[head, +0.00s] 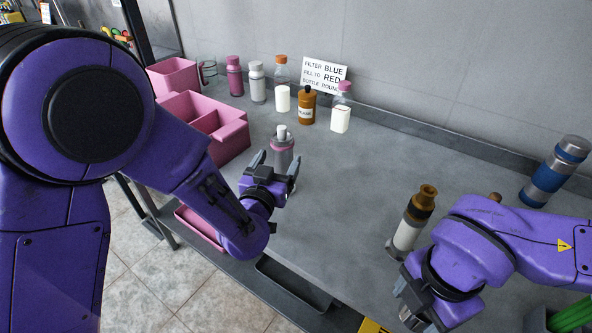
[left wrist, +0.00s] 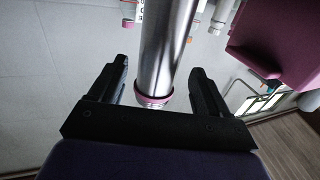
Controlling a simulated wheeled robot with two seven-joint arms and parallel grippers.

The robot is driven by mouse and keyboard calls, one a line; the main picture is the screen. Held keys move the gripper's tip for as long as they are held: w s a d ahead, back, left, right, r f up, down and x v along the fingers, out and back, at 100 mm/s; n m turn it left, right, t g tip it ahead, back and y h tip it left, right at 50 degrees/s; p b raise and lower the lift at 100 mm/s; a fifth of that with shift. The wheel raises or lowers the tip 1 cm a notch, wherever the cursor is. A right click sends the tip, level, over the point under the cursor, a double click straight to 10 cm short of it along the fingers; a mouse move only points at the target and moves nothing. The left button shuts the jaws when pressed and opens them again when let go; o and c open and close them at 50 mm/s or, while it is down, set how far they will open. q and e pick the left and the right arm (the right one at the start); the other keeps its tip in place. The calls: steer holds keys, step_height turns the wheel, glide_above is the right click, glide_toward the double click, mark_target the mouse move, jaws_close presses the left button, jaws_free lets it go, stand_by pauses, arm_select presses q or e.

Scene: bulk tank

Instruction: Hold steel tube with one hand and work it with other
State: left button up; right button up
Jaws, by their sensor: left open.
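A steel tube (head: 281,158) with a pink ring and a pale top stands upright on the grey bench. My left gripper (head: 272,170) is open at the tube, on its near side. In the left wrist view the shiny tube (left wrist: 168,45) runs between the two open fingers (left wrist: 158,82), with a gap at each side. Its pink-ringed end lies near the palm there. My right gripper (head: 415,300) is low at the right, by the bench's front edge. Its fingertips are partly hidden, and I cannot tell its opening.
A brown-topped pale cylinder (head: 408,232) stands by my right arm. A blue-banded steel cylinder (head: 555,172) is at the far right. Pink bins (head: 232,139) stand left; several bottles and a sign (head: 324,74) line the back. The bench middle is clear.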

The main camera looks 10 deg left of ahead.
arm_select(q)
steer(key=shift+w+r, duration=0.1)
steer(key=shift+w, duration=0.1)
arm_select(e)
steer(key=shift+r, duration=0.15)
arm_select(q)
steer(key=w, duration=0.1)
steer(key=w+p, duration=0.1)
steer(key=w, duration=0.2)
steer(key=shift+d+r, duration=0.15)
steer(key=shift+r, duration=0.15)
arm_select(e)
steer(key=shift+r, duration=0.55)
arm_select(q)
steer(key=shift+w+f, duration=0.1)
steer(key=shift+w, duration=0.35)
steer(key=c, duration=1.4)
jaws_close()
